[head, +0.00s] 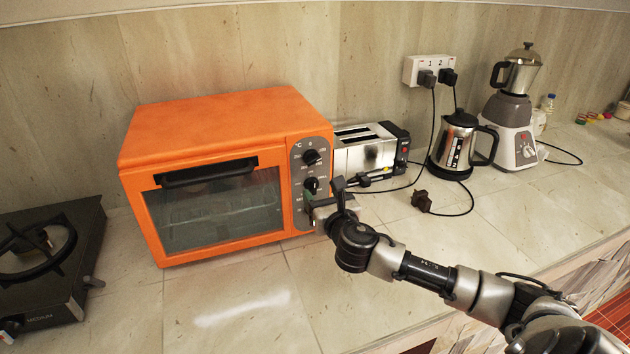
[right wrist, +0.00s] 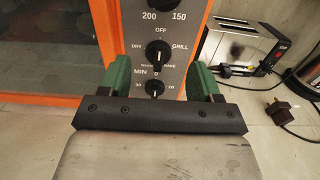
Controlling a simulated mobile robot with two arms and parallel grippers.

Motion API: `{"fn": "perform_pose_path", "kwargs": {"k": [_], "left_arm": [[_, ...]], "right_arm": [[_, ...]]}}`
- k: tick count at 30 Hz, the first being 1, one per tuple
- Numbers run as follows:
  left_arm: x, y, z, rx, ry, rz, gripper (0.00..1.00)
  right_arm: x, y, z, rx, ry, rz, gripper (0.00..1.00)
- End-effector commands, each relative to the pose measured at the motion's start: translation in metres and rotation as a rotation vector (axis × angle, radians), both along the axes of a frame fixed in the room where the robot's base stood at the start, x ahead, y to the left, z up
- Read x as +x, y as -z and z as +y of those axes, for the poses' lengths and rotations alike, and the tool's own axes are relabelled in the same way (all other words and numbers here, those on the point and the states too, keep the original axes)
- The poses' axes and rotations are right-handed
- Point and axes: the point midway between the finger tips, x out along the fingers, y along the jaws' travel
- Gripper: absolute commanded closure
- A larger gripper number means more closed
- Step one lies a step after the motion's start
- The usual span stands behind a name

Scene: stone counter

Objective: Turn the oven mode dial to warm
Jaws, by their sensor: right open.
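The orange oven (head: 215,118) stands on the counter, with a grey control panel on its right front. The mode dial (right wrist: 158,52) is a black knob ringed by labels such as OFF, DRY and GRILL. Its white mark looks upright, but which end points is unclear. In the head view the mode dial (head: 311,185) is just above my right gripper (head: 322,200). In the right wrist view my right gripper (right wrist: 160,78) is open, its green fingers apart. The lower timer dial (right wrist: 155,88) shows between them, partly hidden by the gripper body. My left gripper is not in view.
The upper temperature dial (head: 311,157) is above the mode dial. A toaster (head: 362,150) stands close right of the oven. A kettle (head: 455,148), a blender (head: 515,125) and a loose plug (head: 421,201) are further right. A gas stove (head: 45,262) is left. The front counter is clear.

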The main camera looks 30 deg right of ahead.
Motion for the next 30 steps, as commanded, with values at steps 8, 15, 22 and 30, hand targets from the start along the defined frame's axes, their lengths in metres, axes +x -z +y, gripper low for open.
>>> {"fn": "perform_pose_path", "kwargs": {"k": [8, 15, 22, 30], "left_arm": [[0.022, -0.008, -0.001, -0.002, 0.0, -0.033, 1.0], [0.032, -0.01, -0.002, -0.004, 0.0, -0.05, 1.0], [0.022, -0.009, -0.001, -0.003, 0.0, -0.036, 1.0], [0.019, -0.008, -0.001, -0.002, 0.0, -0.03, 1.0]], "right_arm": [[0.038, 0.0, -0.009, 0.003, 0.001, 0.0, 0.37], [0.048, 0.001, -0.011, 0.002, 0.0, 0.001, 0.37], [0.047, 0.001, -0.011, 0.002, 0.0, 0.001, 0.41], [0.047, 0.001, -0.011, 0.002, 0.0, 0.001, 0.83]]}}
